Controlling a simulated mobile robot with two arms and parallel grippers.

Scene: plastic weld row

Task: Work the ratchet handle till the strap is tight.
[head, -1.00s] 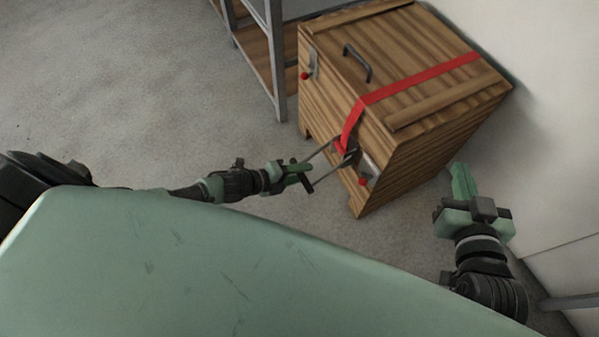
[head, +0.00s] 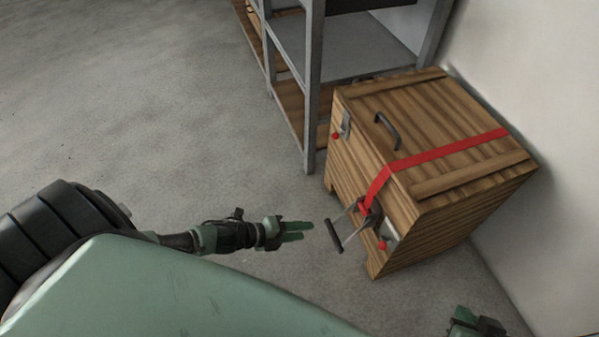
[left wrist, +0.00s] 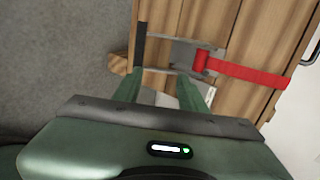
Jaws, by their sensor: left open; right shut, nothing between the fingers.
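The wooden crate (head: 455,225) has a red strap (head: 440,158) over its lid and down its front. The strap runs into the metal ratchet (head: 370,212) on the front face. The ratchet handle, a dark grip bar (head: 334,236) on two thin metal arms, sticks out from the crate to the left. My left gripper (head: 308,231) is open and empty, just left of the bar and apart from it. The left wrist view shows its fingers (left wrist: 159,92), the bar (left wrist: 140,43) and the strap (left wrist: 250,71). My right gripper (head: 462,318) is shut and empty, partly cut off at the bottom right.
The crate has a lid handle (head: 387,130) and two front latches with red knobs (head: 335,136), (head: 382,246). A metal-framed shelf (head: 314,90) stands close behind the crate's left side. A white wall (head: 555,90) is on the right. The grey floor on the left is clear.

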